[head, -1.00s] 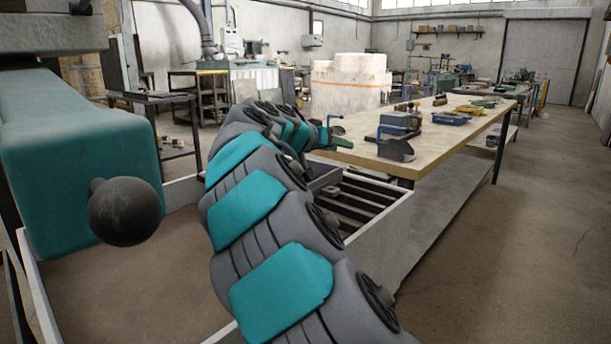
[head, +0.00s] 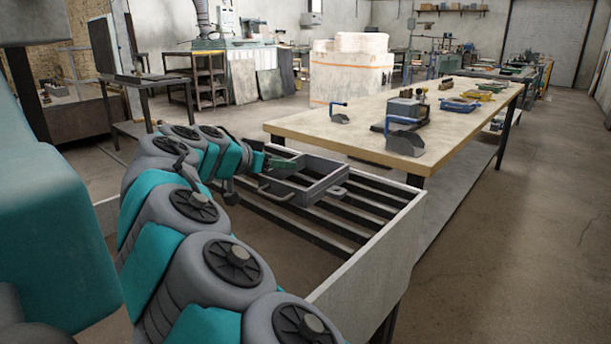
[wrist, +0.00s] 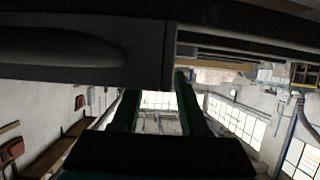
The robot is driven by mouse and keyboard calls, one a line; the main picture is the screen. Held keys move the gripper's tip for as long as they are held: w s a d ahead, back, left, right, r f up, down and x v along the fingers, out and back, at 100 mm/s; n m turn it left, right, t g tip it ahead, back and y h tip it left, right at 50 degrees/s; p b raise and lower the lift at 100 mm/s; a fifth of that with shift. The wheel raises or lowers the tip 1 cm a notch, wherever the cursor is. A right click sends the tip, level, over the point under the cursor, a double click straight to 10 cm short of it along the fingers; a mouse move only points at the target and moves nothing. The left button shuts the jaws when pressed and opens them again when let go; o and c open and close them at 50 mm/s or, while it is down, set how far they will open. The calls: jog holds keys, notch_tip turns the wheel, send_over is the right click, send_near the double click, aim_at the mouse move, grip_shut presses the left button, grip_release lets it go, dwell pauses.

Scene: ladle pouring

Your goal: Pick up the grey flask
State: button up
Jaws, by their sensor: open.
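The grey flask (head: 345,180) is an open rectangular frame with lugs and a loop handle on its outside. It rests on the dark slats in the head view, its inside empty as far as I can see. My gripper (head: 288,162) has green fingers and is at the flask's far left side, by its wall. Whether it touches the wall I cannot tell. In the wrist view my gripper (wrist: 158,95) shows two green fingers apart, with only background visible between them. A dark grey body fills the upper left there; I cannot tell if it is the flask.
The slatted stand (head: 375,250) has a pale side board and open gaps. A wooden workbench (head: 330,130) stands right behind it, holding a scoop-shaped grey tool (head: 405,142) and other tools. A dark metal table (head: 150,80) stands at the left. The floor at right is clear.

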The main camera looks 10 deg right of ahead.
jog(key=shift+x, duration=0.95)
grip_shut()
dwell(0.6)
